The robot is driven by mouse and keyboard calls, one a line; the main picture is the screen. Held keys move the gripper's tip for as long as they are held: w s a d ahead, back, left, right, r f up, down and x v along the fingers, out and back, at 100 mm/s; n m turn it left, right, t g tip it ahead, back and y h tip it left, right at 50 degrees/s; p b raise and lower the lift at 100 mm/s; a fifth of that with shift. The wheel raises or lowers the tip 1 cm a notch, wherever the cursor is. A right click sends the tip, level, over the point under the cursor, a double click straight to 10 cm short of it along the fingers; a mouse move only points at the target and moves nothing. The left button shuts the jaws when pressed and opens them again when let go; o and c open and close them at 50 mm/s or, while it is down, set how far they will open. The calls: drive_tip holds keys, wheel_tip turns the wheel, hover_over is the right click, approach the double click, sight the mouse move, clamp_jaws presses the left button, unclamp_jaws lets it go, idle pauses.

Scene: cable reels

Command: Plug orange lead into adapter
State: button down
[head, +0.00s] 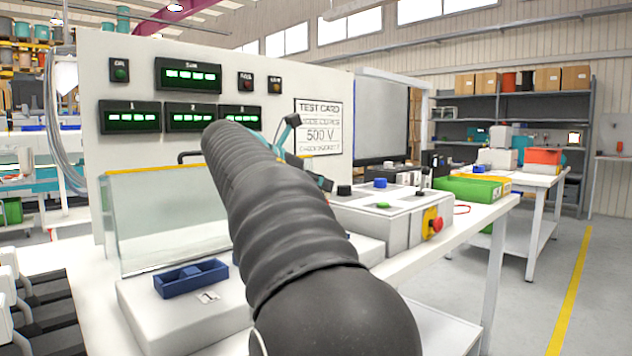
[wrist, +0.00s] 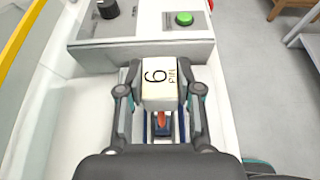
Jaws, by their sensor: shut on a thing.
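My gripper (wrist: 160,95) is shut on a cream block (wrist: 158,78) marked with a 9 or 6 and small print. The fingers press on its left and right sides. An orange piece (wrist: 161,118), seemingly the orange lead, shows at the block's near edge. It lies between the fingers, above or in a blue holder (wrist: 163,132); whether it joins the block I cannot tell. In the head view my dark arm hides most of the gripper and the block. I cannot make out the adapter for certain.
A grey control box (head: 395,208) with knobs and a red stop button (head: 436,225) stands just beyond. A blue tray (head: 190,278) sits on the white base by a clear guard (head: 165,215). The test panel (head: 225,85) rises behind. Floor at right is open.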

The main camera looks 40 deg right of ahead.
drive_tip(key=shift+f, duration=0.25)
drive_tip(key=c, duration=0.7)
unclamp_jaws()
drive_tip(key=shift+a, duration=0.1)
drive_tip(key=w+v, duration=0.1)
drive_tip(key=v, duration=1.1)
wheel_tip(320, 180, up, 11)
drive_tip(key=p, duration=0.1)
drive_tip(key=shift+s+p, duration=0.3)
drive_tip(key=shift+s, duration=0.15)
